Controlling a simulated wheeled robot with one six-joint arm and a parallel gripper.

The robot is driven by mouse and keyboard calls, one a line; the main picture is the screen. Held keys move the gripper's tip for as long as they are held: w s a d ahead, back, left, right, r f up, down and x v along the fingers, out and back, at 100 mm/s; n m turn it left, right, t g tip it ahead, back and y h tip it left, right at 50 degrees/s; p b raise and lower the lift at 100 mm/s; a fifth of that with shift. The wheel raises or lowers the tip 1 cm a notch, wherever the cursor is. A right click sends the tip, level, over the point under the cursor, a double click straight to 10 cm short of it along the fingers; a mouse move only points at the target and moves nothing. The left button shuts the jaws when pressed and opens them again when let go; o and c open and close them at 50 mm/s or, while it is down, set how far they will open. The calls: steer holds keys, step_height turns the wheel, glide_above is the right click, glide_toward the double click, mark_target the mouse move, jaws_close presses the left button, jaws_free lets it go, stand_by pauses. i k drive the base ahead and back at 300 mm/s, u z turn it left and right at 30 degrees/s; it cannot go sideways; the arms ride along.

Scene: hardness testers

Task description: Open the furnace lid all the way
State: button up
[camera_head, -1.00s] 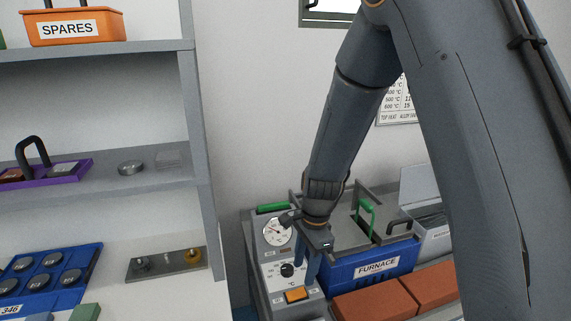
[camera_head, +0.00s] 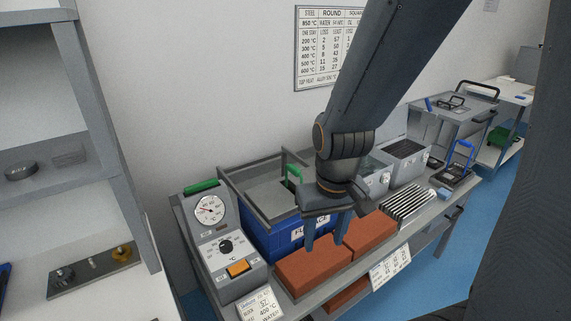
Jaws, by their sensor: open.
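The furnace (camera_head: 262,240) is a blue box with a "FURNACE" label, standing on the bench left of my gripper. Its grey lid (camera_head: 270,199) lies flat on top and looks shut, inside a raised grey frame. A green upright handle (camera_head: 293,174) shows at the lid's far right side, partly hidden by my arm. My gripper (camera_head: 326,244) points down with its fingers apart and empty. In the picture it overlaps the furnace's right front and the red bricks; its exact height above them is unclear. My wrist hides the furnace's right end.
A control panel (camera_head: 222,246) with gauge, knob and orange switch stands left of the furnace. Red bricks (camera_head: 314,272) line the bench front. A ribbed metal rack (camera_head: 409,203) and grey tanks (camera_head: 405,160) stand to the right. Shelves (camera_head: 110,150) rise at the left.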

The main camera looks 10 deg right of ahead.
mark_target(276, 203)
steer(key=z, duration=0.15)
steer(key=k, duration=0.6)
steer(key=z, duration=0.8)
steer(key=i, duration=1.25)
steer(key=z, duration=0.05)
